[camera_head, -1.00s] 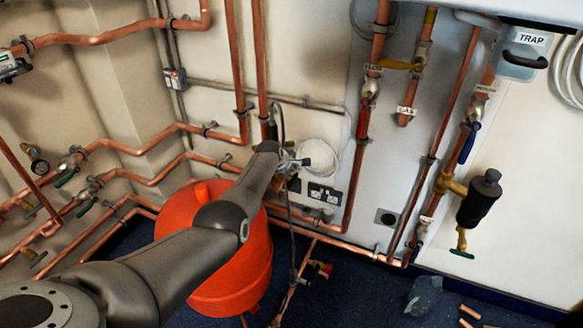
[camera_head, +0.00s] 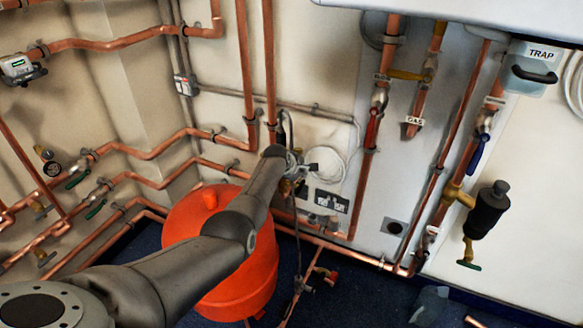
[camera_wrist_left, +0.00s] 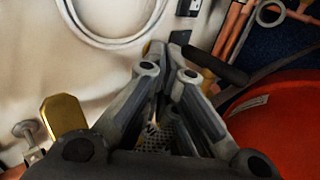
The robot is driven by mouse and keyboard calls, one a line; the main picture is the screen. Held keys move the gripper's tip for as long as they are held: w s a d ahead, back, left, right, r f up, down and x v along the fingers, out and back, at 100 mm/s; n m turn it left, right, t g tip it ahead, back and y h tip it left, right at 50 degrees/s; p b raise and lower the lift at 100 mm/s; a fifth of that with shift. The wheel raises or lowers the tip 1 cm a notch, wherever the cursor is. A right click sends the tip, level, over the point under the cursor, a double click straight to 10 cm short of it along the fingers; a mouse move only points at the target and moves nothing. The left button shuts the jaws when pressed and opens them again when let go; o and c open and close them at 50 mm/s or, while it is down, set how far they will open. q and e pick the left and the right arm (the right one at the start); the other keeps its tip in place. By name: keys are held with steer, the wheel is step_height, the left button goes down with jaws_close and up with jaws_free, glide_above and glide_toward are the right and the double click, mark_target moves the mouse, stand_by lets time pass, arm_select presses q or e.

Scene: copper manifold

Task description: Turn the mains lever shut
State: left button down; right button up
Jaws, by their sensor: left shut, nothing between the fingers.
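Levers sit on the back-wall pipes: a blue lever (camera_head: 479,153) on the right pipe, a red lever (camera_head: 372,128) on the middle pipe, and a yellow lever (camera_head: 408,75) above the GAS tag. The tags by the blue and red levers are too small to read, so I cannot tell which is the mains lever. My left gripper (camera_head: 311,168) is in front of the back wall, left of and below the red lever, apart from all three. In the left wrist view its fingers (camera_wrist_left: 168,58) are together and empty. My right gripper is not in view.
A red tank (camera_head: 225,285) stands under my left arm. A coiled white hose (camera_head: 326,160) hangs behind the gripper. A black valve body (camera_head: 488,210) juts out below the blue lever. A yellow metal piece (camera_wrist_left: 63,115) is near the gripper.

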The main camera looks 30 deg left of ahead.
arm_select(q)
steer(key=v, duration=1.1)
steer(key=shift+s, duration=0.2)
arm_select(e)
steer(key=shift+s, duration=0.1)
arm_select(q)
steer(key=shift+d, duration=0.1)
